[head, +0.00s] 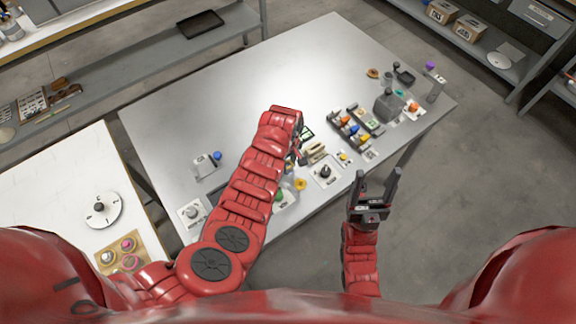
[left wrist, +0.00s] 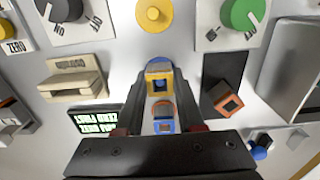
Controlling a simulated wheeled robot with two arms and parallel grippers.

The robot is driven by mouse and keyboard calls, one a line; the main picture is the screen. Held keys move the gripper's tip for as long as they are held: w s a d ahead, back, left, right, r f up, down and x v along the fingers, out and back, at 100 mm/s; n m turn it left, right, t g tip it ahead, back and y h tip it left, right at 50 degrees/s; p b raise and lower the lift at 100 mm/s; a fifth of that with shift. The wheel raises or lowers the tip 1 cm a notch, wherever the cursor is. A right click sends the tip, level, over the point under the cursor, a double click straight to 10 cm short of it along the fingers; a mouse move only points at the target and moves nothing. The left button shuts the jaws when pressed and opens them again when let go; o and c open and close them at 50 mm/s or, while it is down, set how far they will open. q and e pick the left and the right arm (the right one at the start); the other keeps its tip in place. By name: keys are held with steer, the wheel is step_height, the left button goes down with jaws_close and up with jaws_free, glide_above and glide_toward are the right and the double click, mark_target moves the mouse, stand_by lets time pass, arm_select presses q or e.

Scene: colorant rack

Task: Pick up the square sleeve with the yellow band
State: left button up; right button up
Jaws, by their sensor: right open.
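In the left wrist view, a small square sleeve with a yellow band (left wrist: 159,80) and some blue shows upright between the fingers of my left gripper (left wrist: 162,100). Orange and blue square pieces (left wrist: 163,116) show nearer the palm, also between the fingers. Gaps show beside the sleeve, so the gripper looks open around it. Another square orange-rimmed piece (left wrist: 229,103) stands outside the right finger. In the head view my left forearm hides most of the left gripper and the sleeve. My right gripper (head: 378,184) is open and empty off the table's front edge.
A beige stepped block (left wrist: 75,82), a yellow disc (left wrist: 154,13), a green knob (left wrist: 243,14) and a green-lettered display (left wrist: 95,121) surround the left gripper. Racks with coloured pieces (head: 350,130) stand right of it. The grey table (head: 200,110) is largely clear at back left.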

arm_select(q)
jaws_close()
steer(key=shift+r, duration=0.1)
